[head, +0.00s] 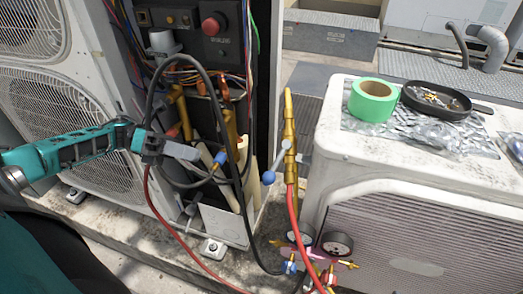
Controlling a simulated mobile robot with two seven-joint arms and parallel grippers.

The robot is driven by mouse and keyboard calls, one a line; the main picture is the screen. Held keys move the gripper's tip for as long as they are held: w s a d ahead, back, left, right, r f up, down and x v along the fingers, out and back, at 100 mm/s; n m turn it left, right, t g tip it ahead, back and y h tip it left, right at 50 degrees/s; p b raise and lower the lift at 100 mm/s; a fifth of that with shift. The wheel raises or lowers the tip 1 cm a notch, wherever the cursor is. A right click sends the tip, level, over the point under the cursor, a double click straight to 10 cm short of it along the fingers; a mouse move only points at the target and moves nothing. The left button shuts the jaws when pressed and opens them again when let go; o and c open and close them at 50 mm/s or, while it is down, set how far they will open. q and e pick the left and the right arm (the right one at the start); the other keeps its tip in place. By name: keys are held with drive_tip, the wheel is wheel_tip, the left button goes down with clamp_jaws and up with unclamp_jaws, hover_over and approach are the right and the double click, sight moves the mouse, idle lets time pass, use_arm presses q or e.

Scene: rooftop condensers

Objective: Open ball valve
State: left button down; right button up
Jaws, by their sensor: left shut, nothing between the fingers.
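A brass ball valve (289,135) stands upright on a pipe between the open condenser cabinet and the white unit on the right. Its metal lever (279,158) slants down and left from the valve body and ends in a blue knob (268,177). My left gripper (196,153) is in front of the open cabinet, to the left of the lever and apart from it. Its grey fingers are together, point right and hold nothing. A black hose loops close around the gripper. My right gripper is out of view.
A red hose (293,220) hangs below the valve to a gauge manifold (318,258) on the ground. Black hose (238,190) and brass pipes crowd the cabinet. Green tape (374,100) and a black pan (436,99) sit on the white unit (345,130).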

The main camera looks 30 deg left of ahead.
use_arm(q)
drive_tip(key=w+d, duration=0.2)
drive_tip(key=d, duration=1.1)
drive_tip(key=shift+w+d+r+b, duration=0.15)
drive_tip(key=shift+d+r+b, duration=0.1)
drive_tip(key=shift+d+b, duration=0.1)
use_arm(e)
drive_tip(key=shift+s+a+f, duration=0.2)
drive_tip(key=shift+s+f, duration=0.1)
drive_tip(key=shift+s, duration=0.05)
use_arm(q)
drive_tip(key=shift+d, duration=0.1)
drive_tip(key=shift+s+d+f+n+t+h+p, duration=0.15)
drive_tip(key=shift+d+f+n+t+p, duration=0.1)
drive_tip(key=shift+d+n+t, duration=0.65)
drive_tip(key=shift+s+d+f+n+t+h+p, duration=0.15)
drive_tip(key=shift+d+f+n+t, duration=0.25)
drive_tip(key=shift+t, duration=0.85)
drive_tip(key=shift+s+d+f+n+t+h+p, duration=0.1)
drive_tip(key=shift+d+n+t+p, duration=0.1)
drive_tip(key=shift+d+n+t, duration=0.6)
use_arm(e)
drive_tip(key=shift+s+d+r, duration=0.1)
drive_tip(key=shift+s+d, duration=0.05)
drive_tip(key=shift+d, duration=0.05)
use_arm(q)
drive_tip(key=shift+f+t, duration=0.1)
drive_tip(key=shift+t, duration=0.15)
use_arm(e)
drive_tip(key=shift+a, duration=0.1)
